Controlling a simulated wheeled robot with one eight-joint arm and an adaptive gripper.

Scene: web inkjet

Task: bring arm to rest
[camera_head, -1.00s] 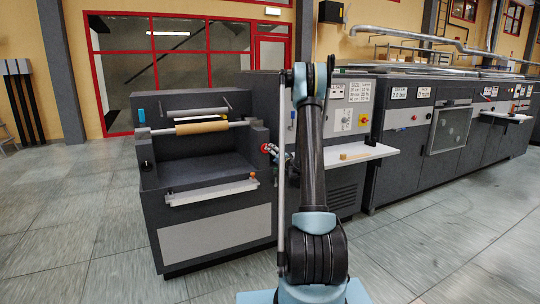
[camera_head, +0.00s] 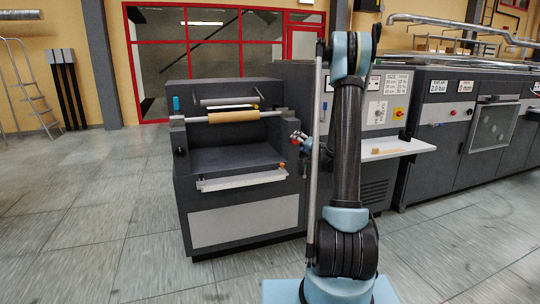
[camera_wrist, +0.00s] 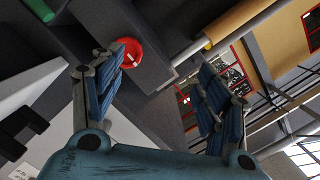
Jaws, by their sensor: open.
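My arm stands upright in the head view, folded at its top elbow. My gripper (camera_wrist: 165,95) shows in the wrist view with its two blue-padded fingers spread wide apart. It is open, and nothing is between the fingers. In the head view a small part of my gripper (camera_head: 301,138) shows just left of the arm, in front of the right side of the dark machine; the arm hides the rest.
The dark printing machine (camera_head: 245,223) carries a tan roll (camera_head: 233,117). A red round knob (camera_wrist: 128,52) is beyond the fingers. A white shelf (camera_head: 385,152) holds a small tan block. A long row of cabinets (camera_head: 437,150) runs right.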

